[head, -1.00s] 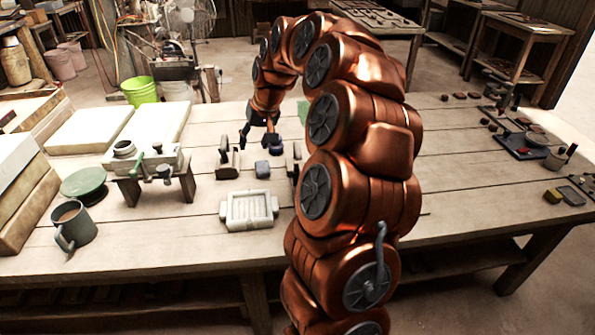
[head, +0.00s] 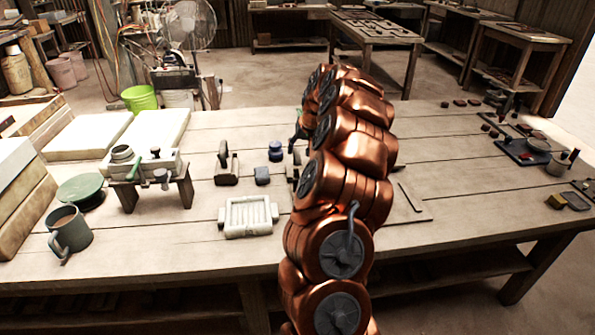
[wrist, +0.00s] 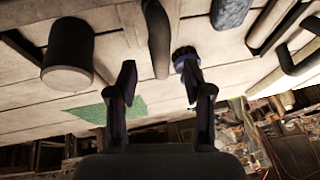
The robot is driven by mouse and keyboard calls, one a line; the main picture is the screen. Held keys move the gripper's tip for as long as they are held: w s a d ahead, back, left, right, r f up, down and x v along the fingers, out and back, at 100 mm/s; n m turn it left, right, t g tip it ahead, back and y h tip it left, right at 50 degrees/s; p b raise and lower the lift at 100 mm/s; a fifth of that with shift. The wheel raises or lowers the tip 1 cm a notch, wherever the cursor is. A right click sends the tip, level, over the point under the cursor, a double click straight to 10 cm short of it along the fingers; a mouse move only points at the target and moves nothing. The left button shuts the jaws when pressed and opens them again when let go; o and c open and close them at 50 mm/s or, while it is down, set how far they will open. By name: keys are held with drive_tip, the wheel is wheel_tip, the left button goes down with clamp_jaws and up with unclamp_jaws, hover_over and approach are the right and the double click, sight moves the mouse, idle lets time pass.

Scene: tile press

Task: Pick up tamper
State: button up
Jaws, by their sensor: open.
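I cannot tell for certain which thing is the tamper. My gripper (head: 298,135) is just right of the knobbed piece, largely hidden by my arm. In the wrist view my gripper (wrist: 158,90) is open, with nothing seen between its fingertips. A dark cylinder with a pale end (wrist: 68,62) and a dark rounded bar (wrist: 158,40) lie beyond the fingers.
A pale tile mould (head: 248,217) sits in front on the table (head: 150,245). A small bench press (head: 145,165), a green disc (head: 82,190) and a mug (head: 68,230) stand left. A green patch (wrist: 110,108) shows in the wrist view. The table's right-centre is mostly clear.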

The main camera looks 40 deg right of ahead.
sight(298, 153)
drive_tip(key=shift+x, duration=2)
drive_tip(key=shift+a, duration=0.1)
drive_tip(key=shift+c, duration=0.3)
clamp_jaws()
